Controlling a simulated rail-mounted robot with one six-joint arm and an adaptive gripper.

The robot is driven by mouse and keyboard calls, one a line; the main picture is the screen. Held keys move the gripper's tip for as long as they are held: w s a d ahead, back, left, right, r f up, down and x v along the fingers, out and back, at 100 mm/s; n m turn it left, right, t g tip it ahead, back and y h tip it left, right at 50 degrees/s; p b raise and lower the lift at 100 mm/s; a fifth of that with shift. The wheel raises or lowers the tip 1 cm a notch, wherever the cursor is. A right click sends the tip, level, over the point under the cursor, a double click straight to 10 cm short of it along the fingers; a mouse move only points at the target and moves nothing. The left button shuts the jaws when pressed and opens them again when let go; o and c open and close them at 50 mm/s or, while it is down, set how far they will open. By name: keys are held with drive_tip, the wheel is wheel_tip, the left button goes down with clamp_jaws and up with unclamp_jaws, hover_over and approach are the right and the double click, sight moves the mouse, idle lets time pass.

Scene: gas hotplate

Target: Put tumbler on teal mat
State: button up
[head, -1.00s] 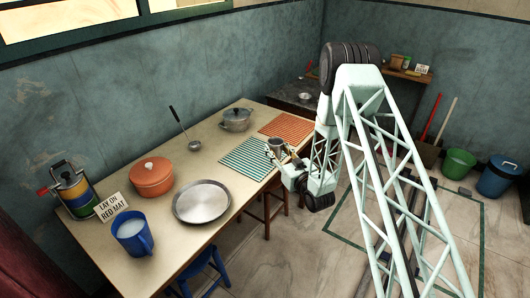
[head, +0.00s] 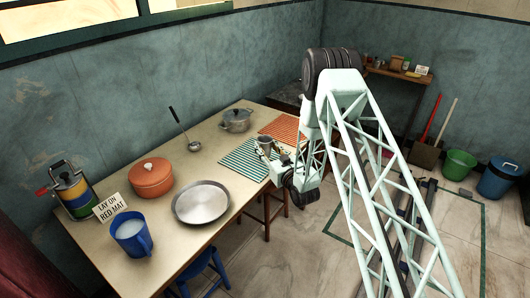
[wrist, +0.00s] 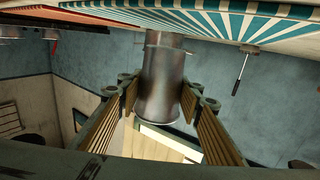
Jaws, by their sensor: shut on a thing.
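The tumbler (head: 266,144) is a grey metal cup at the right part of the teal-striped mat (head: 236,157). My gripper (head: 272,157) is shut on it. In the wrist view the tumbler (wrist: 163,85) stands between the two fingers of my gripper (wrist: 163,98), and the teal mat (wrist: 205,20) runs along the top of the picture. I cannot tell whether the tumbler's base touches the mat. My gripper partly hides the tumbler in the head view.
A red-striped mat (head: 283,126) lies just behind. A grey pot (head: 236,121), a ladle (head: 193,145), an orange pot (head: 151,178), a round metal tray (head: 201,202), a blue mug (head: 131,235) and a sign (head: 110,208) reading "LAY ON RED MAT" share the table.

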sight(268, 155)
drive_tip(key=shift+f+b, duration=0.3)
drive_tip(key=shift+f, duration=1.2)
drive_tip(key=shift+f, duration=0.2)
drive_tip(key=o, duration=0.8)
drive_tip(key=shift+o, duration=0.2)
drive_tip(key=shift+r, duration=0.25)
drive_tip(key=p+v, duration=0.1)
drive_tip(key=v, duration=1.1)
